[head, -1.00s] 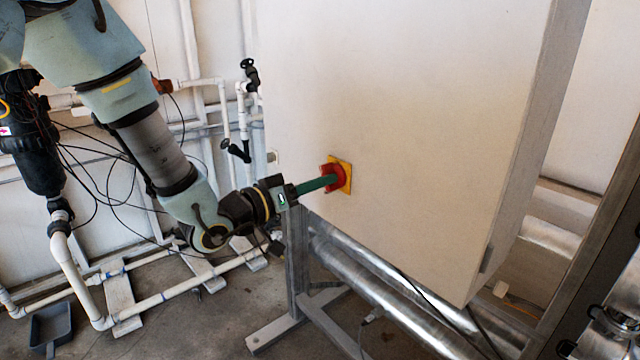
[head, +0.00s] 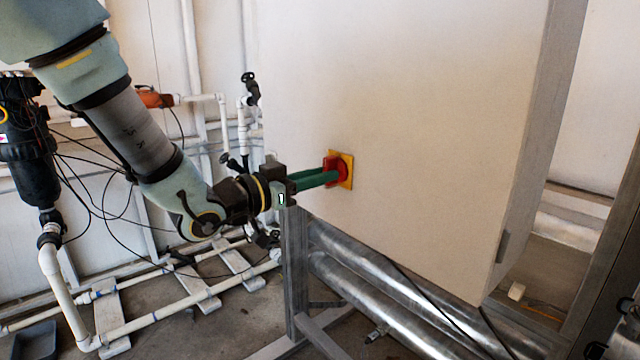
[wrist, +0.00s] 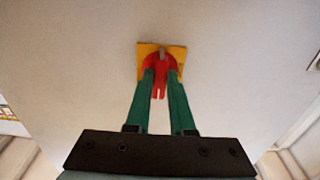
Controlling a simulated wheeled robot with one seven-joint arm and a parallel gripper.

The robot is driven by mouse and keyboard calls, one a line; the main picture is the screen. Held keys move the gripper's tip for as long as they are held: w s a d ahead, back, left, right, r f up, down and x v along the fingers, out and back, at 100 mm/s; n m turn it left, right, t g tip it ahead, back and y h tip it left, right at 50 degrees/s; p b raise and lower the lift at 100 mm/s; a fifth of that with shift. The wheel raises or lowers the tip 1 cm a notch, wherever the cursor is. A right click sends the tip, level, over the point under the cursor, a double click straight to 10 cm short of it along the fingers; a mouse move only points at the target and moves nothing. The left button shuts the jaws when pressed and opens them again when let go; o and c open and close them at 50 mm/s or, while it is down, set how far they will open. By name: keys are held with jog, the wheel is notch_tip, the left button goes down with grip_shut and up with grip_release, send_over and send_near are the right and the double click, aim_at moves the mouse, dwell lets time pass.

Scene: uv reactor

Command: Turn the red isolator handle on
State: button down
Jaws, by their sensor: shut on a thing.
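The red isolator handle (head: 334,166) sits on a yellow square plate (head: 346,172) on the front of the pale cabinet. My gripper (head: 328,177) reaches it from the left with its green fingers, which are shut on the handle. In the wrist view the red handle (wrist: 159,82) lies between the two green fingertips, with its narrow end pointing down in the picture. The yellow plate (wrist: 177,52) shows behind it. The fingertips cover part of the handle's sides.
The pale cabinet (head: 420,110) stands on a grey metal frame (head: 295,270). Silver pipes (head: 370,300) run below it. White pipes (head: 170,325) and a black filter housing (head: 30,170) are at the left. The space before the cabinet door is clear.

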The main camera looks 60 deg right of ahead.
dwell(0.4)
jog(key=c, duration=0.8)
grip_release()
jog(key=b+v, duration=0.1)
jog(key=v, duration=0.9)
jog(key=shift+w+a+b, duration=0.1)
jog(key=shift+a+b, duration=0.3)
